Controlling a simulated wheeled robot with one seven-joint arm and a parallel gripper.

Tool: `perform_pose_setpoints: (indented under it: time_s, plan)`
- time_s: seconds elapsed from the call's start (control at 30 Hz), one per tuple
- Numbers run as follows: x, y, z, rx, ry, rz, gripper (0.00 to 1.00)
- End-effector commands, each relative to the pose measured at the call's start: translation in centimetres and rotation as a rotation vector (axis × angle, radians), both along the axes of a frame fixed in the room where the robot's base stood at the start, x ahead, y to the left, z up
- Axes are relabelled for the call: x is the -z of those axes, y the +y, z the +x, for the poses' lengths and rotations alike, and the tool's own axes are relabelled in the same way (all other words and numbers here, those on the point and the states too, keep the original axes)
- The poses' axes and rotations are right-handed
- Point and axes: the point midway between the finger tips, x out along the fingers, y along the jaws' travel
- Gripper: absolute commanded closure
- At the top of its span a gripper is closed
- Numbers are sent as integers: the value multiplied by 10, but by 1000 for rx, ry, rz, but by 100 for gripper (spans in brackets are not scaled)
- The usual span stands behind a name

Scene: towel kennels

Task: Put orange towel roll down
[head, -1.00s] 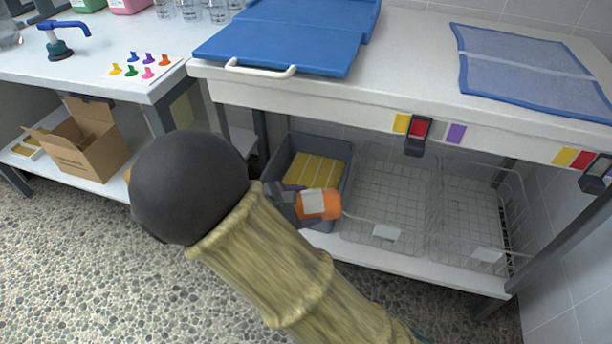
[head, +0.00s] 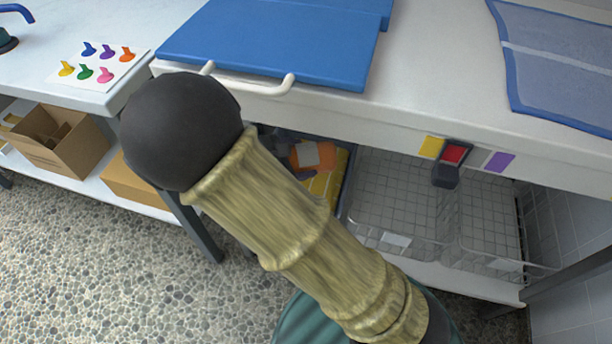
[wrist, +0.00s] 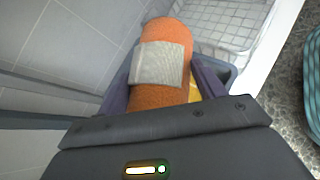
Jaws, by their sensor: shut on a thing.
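The orange towel roll (head: 318,155) with a pale label shows in the head view, partly behind my arm. In the wrist view the orange towel roll (wrist: 161,50) lies between the purple-grey fingers of my gripper (wrist: 161,86), which is shut on it. It is held at the grey bin (head: 348,190) on the lower shelf, in front of or over the yellow towels (head: 322,188). A strip of bin wall (wrist: 228,76) and some yellow (wrist: 194,96) show beside the roll in the wrist view. Whether the roll touches anything below is hidden.
Wire baskets (head: 395,200) stand right of the bin. A cardboard box (head: 62,140) is at left; a table leg (head: 195,225) stands nearby.

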Motion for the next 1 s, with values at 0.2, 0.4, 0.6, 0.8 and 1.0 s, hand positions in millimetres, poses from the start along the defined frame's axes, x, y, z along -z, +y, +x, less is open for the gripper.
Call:
perform_pose_setpoints:
  time_s: [0.2, 0.4, 0.6, 0.8, 1.0]
  plan:
    - [0, -3, 1, 6, 0, -1, 100]
    - [8, -11, -3, 14, 3, -9, 100]
    - [26, -33, -9, 37, 0, -12, 100]
    - [39, -59, -13, 56, -2, -12, 100]
    - [38, -91, -11, 56, -4, -12, 100]
